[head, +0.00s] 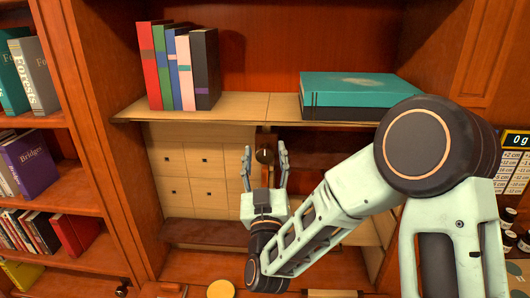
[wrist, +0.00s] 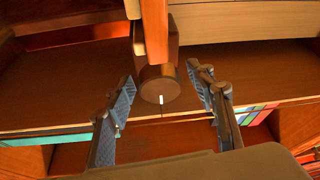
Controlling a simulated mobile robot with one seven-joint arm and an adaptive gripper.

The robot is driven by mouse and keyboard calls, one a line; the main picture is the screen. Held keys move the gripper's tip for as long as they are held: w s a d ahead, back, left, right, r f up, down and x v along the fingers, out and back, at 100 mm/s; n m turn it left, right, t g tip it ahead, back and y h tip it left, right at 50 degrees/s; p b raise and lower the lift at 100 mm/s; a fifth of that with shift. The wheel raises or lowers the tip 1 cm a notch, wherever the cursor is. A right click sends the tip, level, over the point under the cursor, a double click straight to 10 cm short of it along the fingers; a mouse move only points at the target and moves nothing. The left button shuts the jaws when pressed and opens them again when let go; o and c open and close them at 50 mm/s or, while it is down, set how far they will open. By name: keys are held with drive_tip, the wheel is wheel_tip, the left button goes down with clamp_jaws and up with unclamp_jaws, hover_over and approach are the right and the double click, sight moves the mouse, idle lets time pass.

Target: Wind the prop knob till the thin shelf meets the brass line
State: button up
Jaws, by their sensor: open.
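The dark round prop knob (head: 264,156) sits below the light-wood thin shelf (head: 245,106) in the head view. In the wrist view the knob (wrist: 157,86) shows a white mark on its lower front edge. My gripper (head: 264,148) is open, one finger on each side of the knob. The wrist view shows gaps between the knob and both fingers of my gripper (wrist: 161,83). The shelf carries upright books (head: 180,68) at left and a flat teal book on a dark one (head: 360,90) at right. I cannot make out the brass line.
Small drawers (head: 195,160) lie behind and left of my gripper. A dark ledge (head: 205,232) runs below them. A bookcase (head: 60,120) stands at left. At right are a display reading 0 g (head: 516,140) and label cards. My arm covers the lower right.

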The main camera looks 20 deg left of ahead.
drive_tip(key=c, duration=1.2)
drive_tip(key=shift+o, duration=0.2)
drive_tip(key=shift+f+m+b, duration=0.15)
drive_tip(key=shift+m+b, duration=0.25)
drive_tip(key=shift+b, duration=0.4)
drive_tip(key=shift+f+m+t+h+b, duration=0.15)
drive_tip(key=shift+m+t+h+b, duration=0.15)
drive_tip(key=shift+m+h+b, duration=0.75)
drive_tip(key=m+h+b, duration=0.1)
drive_tip(key=m+b, duration=0.1)
drive_tip(key=b, duration=0.1)
drive_tip(key=m+b, duration=0.2)
drive_tip(key=b, duration=0.1)
drive_tip(key=shift+m+h+b, duration=0.3)
drive_tip(key=shift+m+h, duration=0.05)
drive_tip(key=m+h+b, duration=0.1)
drive_tip(key=m+b, duration=0.1)
drive_tip(key=m+h+b, duration=0.1)
drive_tip(key=m+b, duration=0.2)
drive_tip(key=shift+h, duration=0.4)
drive_tip(key=shift+r+m+h+b, duration=0.2)
drive_tip(key=shift+m+h+b, duration=0.4)
drive_tip(key=shift+m+b, duration=0.55)
drive_tip(key=shift+r+m+g, duration=0.1)
drive_tip(key=shift+m+g, duration=0.15)
drive_tip(key=shift+g, duration=0.15)
